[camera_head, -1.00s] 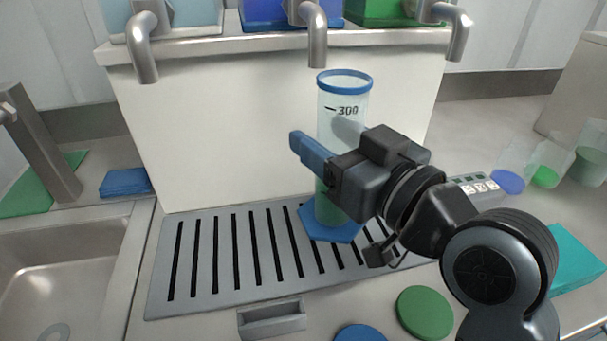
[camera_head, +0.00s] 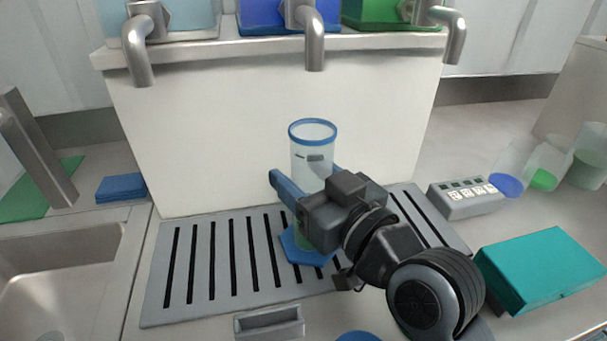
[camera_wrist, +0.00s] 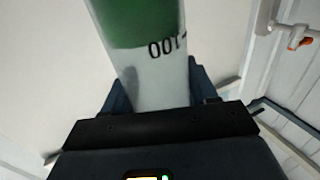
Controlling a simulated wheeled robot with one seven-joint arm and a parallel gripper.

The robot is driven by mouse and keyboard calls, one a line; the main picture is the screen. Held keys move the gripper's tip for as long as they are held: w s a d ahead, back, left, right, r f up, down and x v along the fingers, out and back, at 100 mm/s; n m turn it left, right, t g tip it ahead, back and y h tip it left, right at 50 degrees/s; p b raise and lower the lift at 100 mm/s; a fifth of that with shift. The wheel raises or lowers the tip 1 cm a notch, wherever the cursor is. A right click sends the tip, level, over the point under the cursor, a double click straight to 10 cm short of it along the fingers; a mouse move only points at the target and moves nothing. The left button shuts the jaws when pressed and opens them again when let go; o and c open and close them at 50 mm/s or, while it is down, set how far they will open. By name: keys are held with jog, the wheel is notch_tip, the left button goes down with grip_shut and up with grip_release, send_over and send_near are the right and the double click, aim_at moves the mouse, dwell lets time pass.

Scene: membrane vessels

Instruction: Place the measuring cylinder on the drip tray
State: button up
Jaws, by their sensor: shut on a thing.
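The measuring cylinder (camera_head: 312,170) is clear with a blue rim and a blue hexagonal base, and it stands about upright. My gripper (camera_head: 309,182) is shut around its middle, one finger on each side. The cylinder's base is over the slotted grey drip tray (camera_head: 200,307), near its middle; whether it touches the tray I cannot tell. The gripper hides much of the lower cylinder.
Metal taps (camera_head: 315,40) overhang the tray from a white ledge. A sink (camera_head: 60,270) lies to the left. A teal box (camera_head: 540,268), a grey button panel (camera_head: 466,197) and several clear cups are on the right. The tray's left part is bare.

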jog(key=o, duration=1.3)
jog(key=b+v, duration=0.1)
jog(key=v, duration=1.1)
jog(key=shift+r, duration=0.15)
